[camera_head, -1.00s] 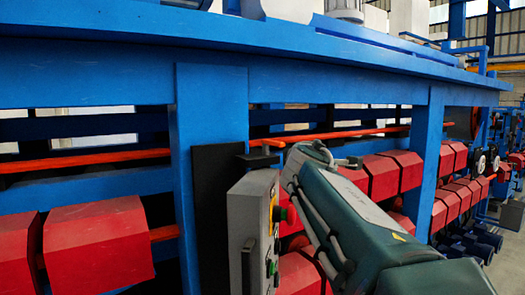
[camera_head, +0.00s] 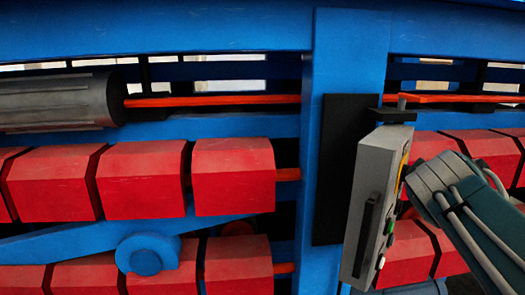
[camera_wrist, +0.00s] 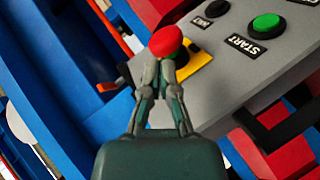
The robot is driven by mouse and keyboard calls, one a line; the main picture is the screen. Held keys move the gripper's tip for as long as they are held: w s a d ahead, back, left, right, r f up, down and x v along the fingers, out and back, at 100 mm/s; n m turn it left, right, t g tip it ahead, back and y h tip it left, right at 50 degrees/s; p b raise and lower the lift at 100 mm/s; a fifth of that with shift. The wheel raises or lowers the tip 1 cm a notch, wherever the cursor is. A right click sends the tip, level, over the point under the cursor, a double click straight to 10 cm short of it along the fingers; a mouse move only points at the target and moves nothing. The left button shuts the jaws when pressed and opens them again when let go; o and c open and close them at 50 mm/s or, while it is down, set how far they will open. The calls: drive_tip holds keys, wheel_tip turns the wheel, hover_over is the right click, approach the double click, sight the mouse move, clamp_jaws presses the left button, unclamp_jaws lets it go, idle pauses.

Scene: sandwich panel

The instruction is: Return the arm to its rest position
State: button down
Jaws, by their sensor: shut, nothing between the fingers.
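My gripper (camera_wrist: 165,68) is shut and empty in the wrist view. Its fingertips overlap the lower edge of a red mushroom button (camera_wrist: 166,40) on a yellow plate; I cannot tell whether they touch it. The grey control box (camera_head: 373,195) is fixed to a blue post in the head view, its button face turned right towards my arm (camera_head: 470,215). The fingertips cannot be made out in the head view. A green button (camera_wrist: 266,25) marked START sits on the same box face, with a dark button beside it.
A blue post (camera_head: 350,60) and beams of the machine frame stand close in front. Red rollers (camera_head: 235,175) run in rows on both sides of the post. A grey cylinder (camera_head: 55,102) is at upper left. A thin orange bar (camera_head: 210,101) runs across.

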drive_tip(key=s+a+f+m+g+y, duration=0.2)
drive_tip(key=s+a+f+g+y, duration=0.1)
drive_tip(key=s+a+f, duration=0.5)
drive_tip(key=s+a+f+m+g+y, duration=0.3)
drive_tip(key=s+a+f, duration=0.5)
drive_tip(key=f, duration=0.6)
drive_tip(key=shift+s+a+y, duration=0.2)
drive_tip(key=shift+y, duration=0.7)
drive_tip(key=shift+a, duration=0.2)
